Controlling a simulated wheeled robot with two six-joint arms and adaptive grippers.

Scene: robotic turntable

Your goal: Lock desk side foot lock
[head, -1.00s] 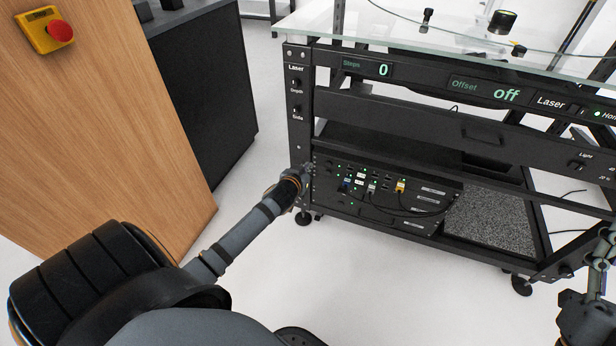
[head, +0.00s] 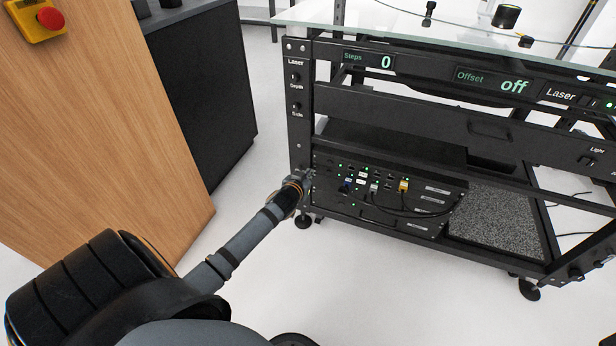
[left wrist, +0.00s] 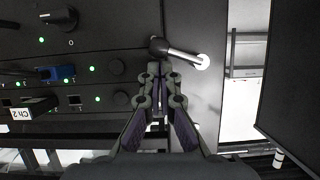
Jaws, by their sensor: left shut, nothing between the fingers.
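The black desk (head: 300,130) stands ahead with a glass top. My left gripper (head: 308,176) is at the lower part of its front left post, beside the cable panel. In the left wrist view the gripper (left wrist: 160,80) is shut and empty. A lever (left wrist: 183,53) with a dark hub and a pale metal handle lies just beyond the fingertips. I cannot tell whether the fingertips touch it, nor whether it is locked. In the head view the gripper hides this spot. A round desk foot (head: 303,221) rests on the floor below. My right gripper is out of view.
The cable panel (head: 385,192) with plugs and green lights is right of my left gripper. A wooden panel (head: 100,120) with a red button (head: 50,18) and a dark cabinet (head: 205,90) stand at left. White floor lies clear in front of the desk.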

